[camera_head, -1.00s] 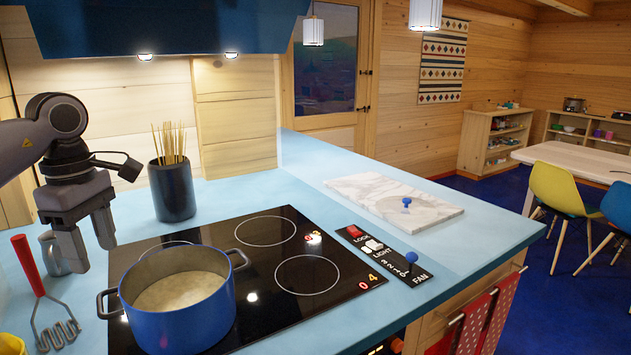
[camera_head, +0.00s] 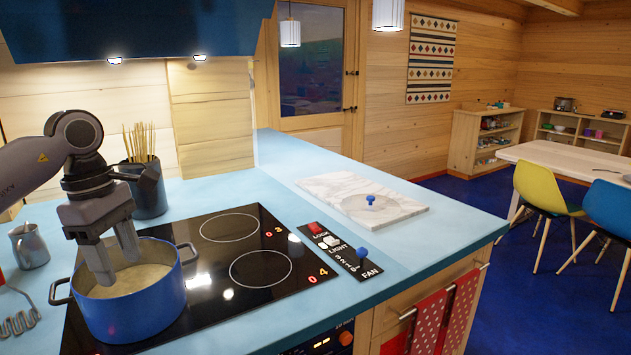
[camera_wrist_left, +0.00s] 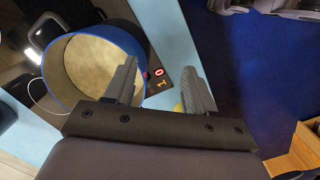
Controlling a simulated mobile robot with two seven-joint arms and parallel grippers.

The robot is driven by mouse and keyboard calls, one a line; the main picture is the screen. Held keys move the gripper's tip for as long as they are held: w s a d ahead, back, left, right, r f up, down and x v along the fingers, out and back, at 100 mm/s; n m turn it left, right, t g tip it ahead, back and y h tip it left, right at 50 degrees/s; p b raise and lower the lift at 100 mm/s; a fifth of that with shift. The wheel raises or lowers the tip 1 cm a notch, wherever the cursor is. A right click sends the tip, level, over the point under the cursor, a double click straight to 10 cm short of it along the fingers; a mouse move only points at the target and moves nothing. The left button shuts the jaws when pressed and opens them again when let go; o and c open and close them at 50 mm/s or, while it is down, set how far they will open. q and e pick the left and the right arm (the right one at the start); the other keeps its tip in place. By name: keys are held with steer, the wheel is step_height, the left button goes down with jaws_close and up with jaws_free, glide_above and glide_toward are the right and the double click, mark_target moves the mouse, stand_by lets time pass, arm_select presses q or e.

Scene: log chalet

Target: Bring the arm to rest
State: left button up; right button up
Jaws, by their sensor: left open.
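My left gripper (camera_head: 118,268) hangs with its fingers pointing down, open, with nothing between them. In the head view its fingers overlap the inside of the blue pot (camera_head: 140,318), which holds a pale content and stands on the black hob (camera_head: 205,272). In the left wrist view the gripper (camera_wrist_left: 160,67) has one finger in front of the pot (camera_wrist_left: 62,95) rim and the other beyond it, over the counter edge and floor. Its exact height above the pot is hard to tell. My right gripper is not in view.
A dark holder with sticks (camera_head: 149,192) and a metal mug (camera_head: 29,246) stand near the arm. A whisk or masher (camera_head: 18,322) lies at the left. A control panel (camera_head: 340,255) and a marble board (camera_head: 345,192) lie on the right. The blue counter (camera_head: 290,160) behind is clear.

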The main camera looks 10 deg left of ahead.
arm_select(q)
steer(key=s+d+f+n+t+h, duration=0.1)
steer(key=d+f+n+h, duration=0.25)
steer(key=d+h, duration=0.45)
steer(key=s+d+f+n+t+h, duration=0.1)
steer(key=s+d+f+n+h, duration=0.3)
steer(key=d, duration=0.8)
steer(key=w+d+f+n+t+h, duration=0.1)
steer(key=d+f+n+h, duration=0.1)
steer(key=d+n+h, duration=0.65)
steer(key=a+f+n+t+y, duration=0.3)
steer(key=f+n+t+y, duration=0.35)
steer(key=n, duration=0.55)
steer(key=a+f+n+t+y, duration=0.3)
steer(key=f+n+t+y, duration=0.4)
steer(key=n, duration=0.4)
steer(key=s+a+f+n+g+y, duration=0.3)
steer(key=s+f+n, duration=0.3)
steer(key=s+f, duration=0.1)
steer(key=s+a+f+n+g+y, duration=0.2)
steer(key=s+a+f+n+g, duration=0.1)
steer(key=s+f+n, duration=0.3)
step_height(320, 180, down, 2)
steer(key=shift+s+a+f+y, duration=0.15)
steer(key=shift+s+a+y, duration=0.25)
steer(key=shift+s, duration=0.1)
steer(key=shift+c, duration=1.2)
